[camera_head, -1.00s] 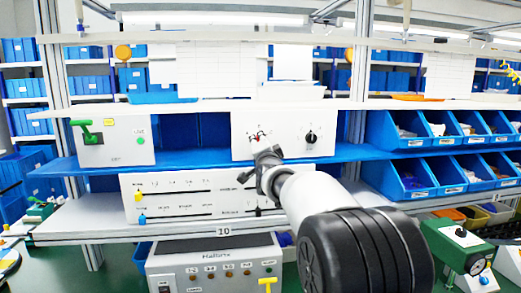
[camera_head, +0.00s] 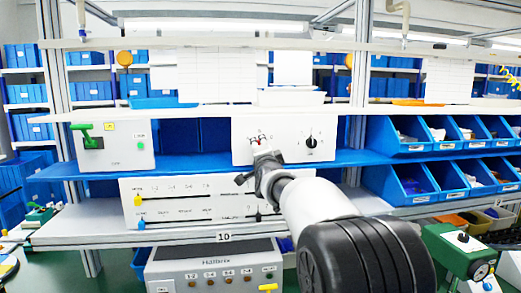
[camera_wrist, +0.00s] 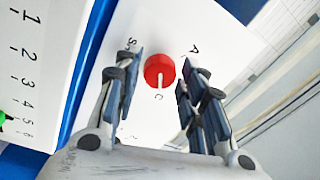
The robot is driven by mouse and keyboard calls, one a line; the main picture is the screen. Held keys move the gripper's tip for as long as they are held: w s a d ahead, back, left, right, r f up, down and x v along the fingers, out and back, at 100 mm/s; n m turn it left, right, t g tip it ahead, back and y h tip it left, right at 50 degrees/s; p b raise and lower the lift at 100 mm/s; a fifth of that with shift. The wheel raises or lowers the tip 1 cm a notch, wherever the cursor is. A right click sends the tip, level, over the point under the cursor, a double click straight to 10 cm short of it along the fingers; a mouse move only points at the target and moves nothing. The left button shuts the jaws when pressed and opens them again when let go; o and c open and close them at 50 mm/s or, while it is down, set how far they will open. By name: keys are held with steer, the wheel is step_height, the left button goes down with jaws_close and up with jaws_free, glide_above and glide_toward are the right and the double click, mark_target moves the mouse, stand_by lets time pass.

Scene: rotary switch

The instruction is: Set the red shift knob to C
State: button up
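The red shift knob (camera_wrist: 160,70) is on a white panel (camera_head: 285,128). In the wrist view its white pointer line points down toward the letter C, with A at upper right and another letter at upper left. My gripper (camera_wrist: 164,60) is open, its dark finger pads standing on either side of the knob in the picture. Gaps show between the pads and the knob, and I see nothing held. In the head view my gripper (camera_head: 262,156) is just in front of the panel, and only part of the red knob (camera_head: 259,142) shows above it.
A black rotary knob (camera_head: 312,142) is on the same panel to the right. A box with a green lever (camera_head: 84,132) stands at left on the blue shelf. A slider panel (camera_head: 170,187) is below. Blue bins (camera_head: 420,180) fill the right side.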

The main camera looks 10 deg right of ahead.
steer(key=shift+o, duration=1)
steer(key=shift+s, duration=0.15)
steer(key=s, duration=1.1)
steer(key=shift+s+a+f, duration=0.3)
steer(key=shift+s+f, duration=0.05)
steer(key=shift+f, duration=0.1)
steer(key=s+f+n+g, duration=0.4)
steer(key=s+f, duration=0.3)
steer(key=s, duration=0.8)
steer(key=s+f+n+g, duration=0.5)
steer(key=s+f, duration=0.3)
steer(key=s, duration=0.7)
steer(key=s+d+f+n+g+y, duration=0.1)
steer(key=s+f+n+g, duration=0.4)
steer(key=s, duration=1)
step_height(320, 180, down, 4)
steer(key=shift+s+r+n, duration=0.2)
steer(key=shift+r+n, duration=0.05)
steer(key=shift+n, duration=0.25)
